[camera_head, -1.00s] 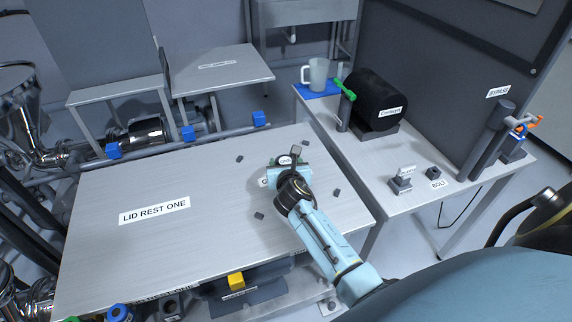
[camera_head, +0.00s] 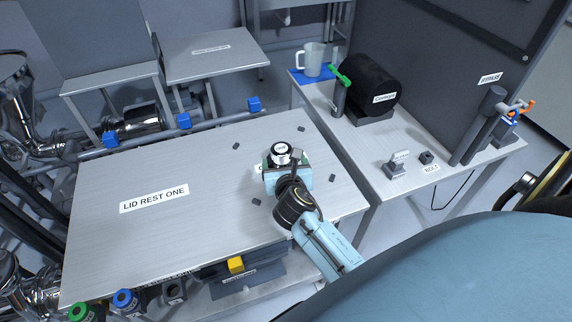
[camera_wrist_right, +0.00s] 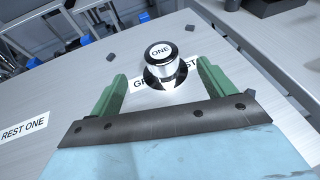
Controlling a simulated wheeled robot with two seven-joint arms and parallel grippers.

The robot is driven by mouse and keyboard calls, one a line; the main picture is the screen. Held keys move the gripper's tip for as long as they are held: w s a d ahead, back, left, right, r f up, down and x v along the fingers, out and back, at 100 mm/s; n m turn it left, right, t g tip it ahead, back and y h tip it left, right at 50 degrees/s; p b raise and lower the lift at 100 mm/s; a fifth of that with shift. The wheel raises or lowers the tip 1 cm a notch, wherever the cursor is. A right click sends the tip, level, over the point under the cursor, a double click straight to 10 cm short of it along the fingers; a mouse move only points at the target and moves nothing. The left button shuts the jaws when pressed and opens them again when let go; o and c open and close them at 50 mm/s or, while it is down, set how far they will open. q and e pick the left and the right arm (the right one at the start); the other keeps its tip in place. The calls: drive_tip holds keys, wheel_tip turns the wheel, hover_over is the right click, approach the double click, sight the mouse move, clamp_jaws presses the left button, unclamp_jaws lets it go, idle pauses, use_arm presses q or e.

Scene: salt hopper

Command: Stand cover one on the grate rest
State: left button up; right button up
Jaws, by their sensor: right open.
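Cover one (camera_head: 281,152), a short metal knob with a white top label reading ONE, stands upright on the grate rest (camera_head: 220,160), a flat metal top. In the right wrist view, cover one (camera_wrist_right: 160,62) has a dark base and stands by a partly hidden label (camera_wrist_right: 140,84) that seems to read grate rest. My right gripper (camera_head: 286,168) is open on the near side of the cover. Its green fingers (camera_wrist_right: 162,85) lie left and right of the cover, apart from it. My left gripper is not in view.
Several small dark blocks (camera_head: 236,146) sit on the top around the cover. A LID REST ONE label (camera_head: 154,198) lies to the left. A side bench at right holds a mug (camera_head: 313,60), a black cylinder (camera_head: 368,88) and a bolt label (camera_head: 431,168). The top's left half is clear.

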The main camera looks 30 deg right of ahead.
drive_tip(key=shift+v, duration=1.65)
